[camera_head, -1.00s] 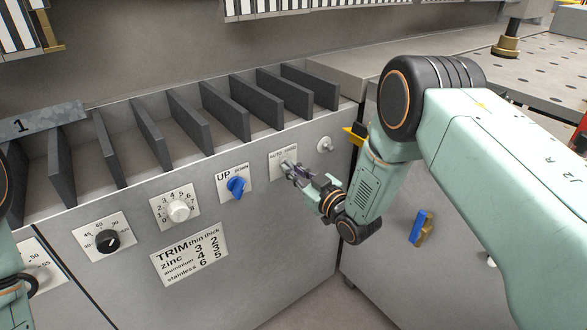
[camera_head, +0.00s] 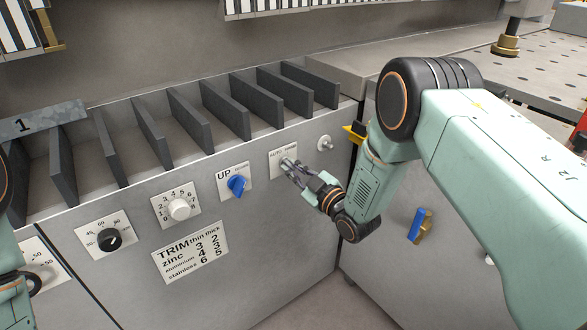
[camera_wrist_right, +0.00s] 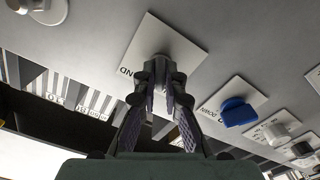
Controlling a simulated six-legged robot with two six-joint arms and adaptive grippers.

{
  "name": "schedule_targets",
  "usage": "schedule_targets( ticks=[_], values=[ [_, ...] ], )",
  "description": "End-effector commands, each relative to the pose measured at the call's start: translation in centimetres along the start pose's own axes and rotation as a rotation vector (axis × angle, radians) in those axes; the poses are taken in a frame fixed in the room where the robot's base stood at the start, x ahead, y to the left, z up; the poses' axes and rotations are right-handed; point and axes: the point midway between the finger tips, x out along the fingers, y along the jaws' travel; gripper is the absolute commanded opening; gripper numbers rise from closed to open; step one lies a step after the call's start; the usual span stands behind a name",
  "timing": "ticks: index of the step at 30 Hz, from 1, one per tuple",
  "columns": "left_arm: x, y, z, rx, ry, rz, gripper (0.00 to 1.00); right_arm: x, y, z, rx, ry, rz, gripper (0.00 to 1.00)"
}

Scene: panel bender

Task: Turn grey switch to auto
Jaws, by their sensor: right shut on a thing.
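The grey switch (camera_head: 287,162) sits on a white plate marked AUTO on the front of the grey cabinet. My right gripper (camera_head: 290,166) reaches it from the lower right and is shut on it. In the right wrist view, the fingers (camera_wrist_right: 160,88) close on either side of the switch, hiding most of it. The plate (camera_wrist_right: 143,43) shows upside down there, with the letters ND readable. Which way the switch points is hard to tell.
Left of the switch are a blue switch (camera_head: 236,187) marked UP, a white knob (camera_head: 179,209) and a black knob (camera_head: 108,240). A small round metal fitting (camera_head: 325,144) is just to the right. A blue-handled brass valve (camera_head: 420,227) is lower right.

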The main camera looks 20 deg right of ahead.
Motion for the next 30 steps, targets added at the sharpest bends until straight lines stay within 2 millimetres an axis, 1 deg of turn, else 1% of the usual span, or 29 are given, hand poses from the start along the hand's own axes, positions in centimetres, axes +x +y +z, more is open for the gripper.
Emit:
schedule_targets(
  ticks=[5, 6, 13, 23, 26, 29, 30],
  values=[
    [0.0, 0.0, 0.0, 0.000, 0.000, 0.000, 0.00, 0.0, 0.0, 0.0, -0.002, -0.001, -0.001, 0.00],
    [0.0, 0.0, 0.0, 0.000, 0.000, 0.000, 0.00, 0.0, 0.0, 0.0, -0.002, -0.001, -0.001, 0.12],
    [0.0, 0.0, 0.0, 0.000, 0.000, 0.000, 0.00, 0.0, 0.0, 0.0, 0.000, -0.001, -0.001, 0.31],
    [0.0, 0.0, 0.0, 0.000, 0.000, 0.000, 0.00, -0.2, 0.0, 0.0, 0.000, -0.001, 0.000, 0.32],
    [0.0, 0.0, 0.0, 0.000, 0.000, 0.000, 0.00, -1.0, 0.1, 0.1, 0.001, -0.002, 0.001, 0.32],
    [0.0, 0.0, 0.0, 0.000, 0.000, 0.000, 0.00, -2.5, 0.1, 0.1, 0.003, -0.003, 0.002, 0.32],
    [0.0, 0.0, 0.0, 0.000, 0.000, 0.000, 0.00, -3.3, 0.1, 0.1, 0.003, -0.004, 0.001, 0.32]
  ],
)
